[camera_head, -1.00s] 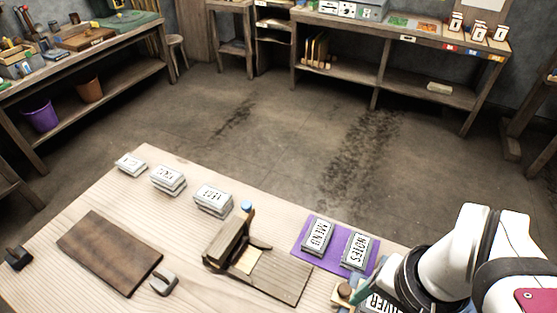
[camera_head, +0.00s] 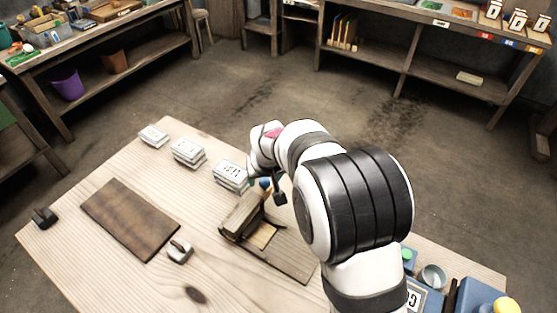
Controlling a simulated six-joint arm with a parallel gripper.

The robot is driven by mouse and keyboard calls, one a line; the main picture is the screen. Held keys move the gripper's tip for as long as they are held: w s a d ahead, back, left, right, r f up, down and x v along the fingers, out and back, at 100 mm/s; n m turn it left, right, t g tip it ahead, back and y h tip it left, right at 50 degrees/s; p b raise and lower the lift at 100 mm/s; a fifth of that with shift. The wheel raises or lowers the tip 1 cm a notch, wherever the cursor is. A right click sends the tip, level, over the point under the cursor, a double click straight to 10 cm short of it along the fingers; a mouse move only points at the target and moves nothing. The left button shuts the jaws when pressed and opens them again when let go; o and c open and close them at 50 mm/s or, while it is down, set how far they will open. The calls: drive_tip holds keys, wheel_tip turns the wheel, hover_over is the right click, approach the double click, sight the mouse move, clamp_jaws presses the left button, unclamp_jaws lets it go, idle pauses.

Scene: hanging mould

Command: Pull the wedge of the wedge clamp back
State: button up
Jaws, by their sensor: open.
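The wedge clamp (camera_head: 243,214) is a dark wooden block on a flat wooden base (camera_head: 290,262), in the middle of the pale table. A pale piece (camera_head: 262,237) shows in the clamp's opening. A small blue-topped part (camera_head: 265,183) stands at the clamp's far end; I cannot tell whether it belongs to the wedge. My gripper (camera_head: 276,193) is open, close beside this blue top and just past the block's far end. Only a dark part of it shows below my white wrist. My arm hides much of the clamp's right side, and contact cannot be told.
Several labelled plate stacks, one of them (camera_head: 230,174) near my wrist, stand along the table's far left edge. A dark brown board (camera_head: 130,218) lies left of the clamp, with a small metal clip (camera_head: 180,250) between. A cup (camera_head: 433,276) and blue containers stand at the right.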

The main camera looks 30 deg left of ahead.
drive_tip(key=shift+w+a+f, duration=0.15)
drive_tip(key=shift+f, duration=0.4)
clamp_jaws()
idle(1.0)
